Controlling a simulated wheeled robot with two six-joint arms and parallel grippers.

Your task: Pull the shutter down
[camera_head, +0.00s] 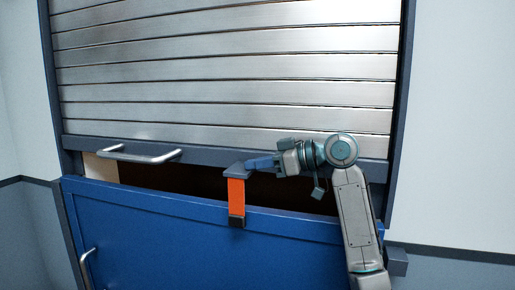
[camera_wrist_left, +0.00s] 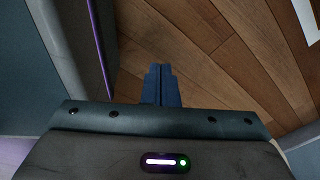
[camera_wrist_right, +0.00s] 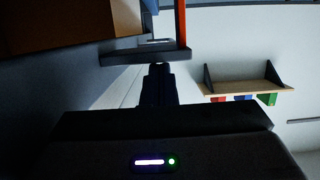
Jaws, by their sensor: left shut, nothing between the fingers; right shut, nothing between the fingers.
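The silver slatted shutter (camera_head: 230,75) is partly lowered, with a dark gap between its bottom rail and the blue panel below. An orange strap (camera_head: 236,195) hangs from a grey bracket (camera_head: 237,170) at the rail, with a dark end piece. My right gripper (camera_head: 250,163) is shut and empty, its fingertips at the bracket near the strap's top. The right wrist view shows the strap (camera_wrist_right: 183,25) just beyond the shut fingers (camera_wrist_right: 159,72); whether they touch the bracket is unclear. My left gripper (camera_wrist_left: 162,72) is shut and empty above a wooden floor.
A silver bar handle (camera_head: 140,155) sits on the rail, left of the strap. The blue panel (camera_head: 190,235) spans the opening below, with another handle (camera_head: 86,268) at its left. A wall shelf (camera_wrist_right: 245,88) with coloured items shows in the right wrist view.

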